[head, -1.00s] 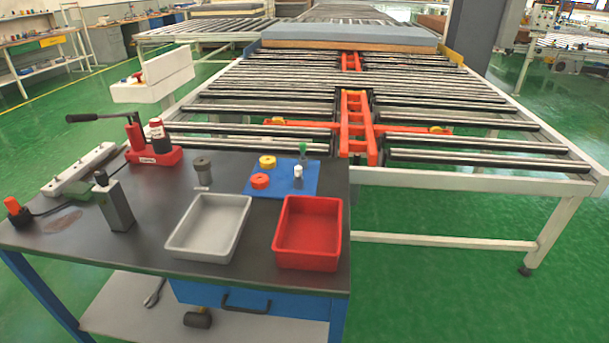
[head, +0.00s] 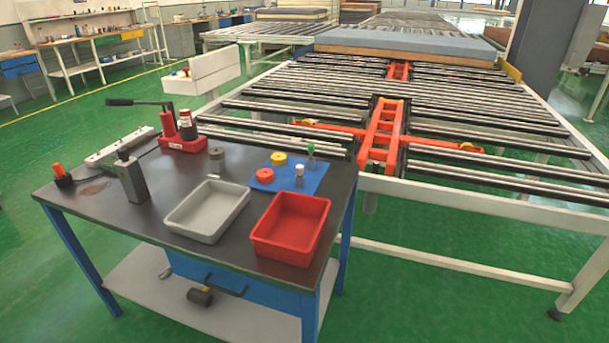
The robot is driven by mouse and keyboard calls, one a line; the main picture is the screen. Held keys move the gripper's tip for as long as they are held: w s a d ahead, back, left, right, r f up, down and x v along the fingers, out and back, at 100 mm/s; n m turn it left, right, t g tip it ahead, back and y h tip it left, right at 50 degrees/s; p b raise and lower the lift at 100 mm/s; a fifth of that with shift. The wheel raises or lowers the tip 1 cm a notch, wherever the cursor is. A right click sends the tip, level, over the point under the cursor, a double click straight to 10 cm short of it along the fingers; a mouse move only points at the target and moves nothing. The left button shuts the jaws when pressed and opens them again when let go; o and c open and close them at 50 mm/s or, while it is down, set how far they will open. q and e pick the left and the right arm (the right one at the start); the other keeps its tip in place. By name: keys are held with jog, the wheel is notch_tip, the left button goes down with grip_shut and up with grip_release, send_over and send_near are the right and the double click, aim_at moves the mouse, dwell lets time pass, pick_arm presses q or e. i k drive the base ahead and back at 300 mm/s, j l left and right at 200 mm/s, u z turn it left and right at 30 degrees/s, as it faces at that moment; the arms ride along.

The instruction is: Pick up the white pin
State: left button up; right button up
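A small pin with a white top (head: 300,169) and a darker lower part stands upright on a blue mat (head: 314,181) on the dark workbench (head: 150,222). A green-topped piece (head: 311,150) stands just behind it. Neither of my grippers shows in the head view.
A grey tray (head: 172,222) and a red tray (head: 254,236) sit at the bench's front. A red hand-pump tool (head: 183,143), grey cylinder (head: 217,158) and metal block (head: 131,178) stand left. A roller conveyor (head: 480,135) with orange-red fork parts lies behind and right.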

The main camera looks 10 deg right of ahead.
aim_at(299, 169)
jog(key=l+u, duration=0.15)
jog(key=l, duration=0.3)
jog(key=k+l+u, duration=0.15)
jog(key=l, duration=0.3)
jog(key=i+l+u, duration=0.1)
jog(key=l+u, duration=0.25)
jog(key=l, duration=0.6)
jog(key=i+l+u, duration=0.1)
jog(key=l, duration=0.2)
jog(key=i+l+u, duration=0.1)
jog(key=l, duration=0.2)
jog(key=i+l+u, duration=0.1)
jog(key=l, duration=0.2)
